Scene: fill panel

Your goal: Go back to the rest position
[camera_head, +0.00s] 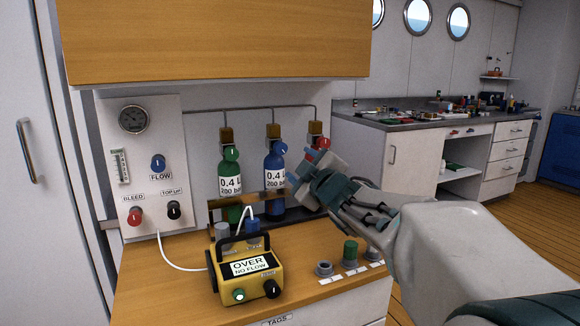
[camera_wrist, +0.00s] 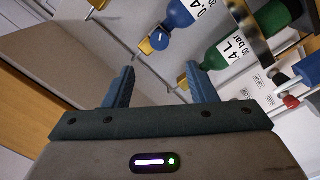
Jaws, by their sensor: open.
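My gripper (camera_head: 297,172) is raised in front of the right end of the bottle row in the head view. In the wrist view its two fingers (camera_wrist: 158,88) stand apart with nothing between them. A green bottle (camera_head: 229,184) and a blue bottle (camera_head: 275,180) stand upright on the rack, each with a matching valve knob. A third valve with a red knob (camera_head: 321,143) shows behind my gripper; its bottle is mostly hidden. In the wrist view the blue bottle (camera_wrist: 190,14) and the green bottle (camera_wrist: 226,52) appear upside down beyond the fingers.
A yellow meter (camera_head: 247,272) reading "OVER NO FLOW" sits on the wooden counter (camera_head: 180,285). A white panel with a gauge (camera_head: 133,119) and knobs stands at the left. A wooden cabinet (camera_head: 220,40) overhangs the bottles. A green cap (camera_head: 350,252) stands at the counter's right.

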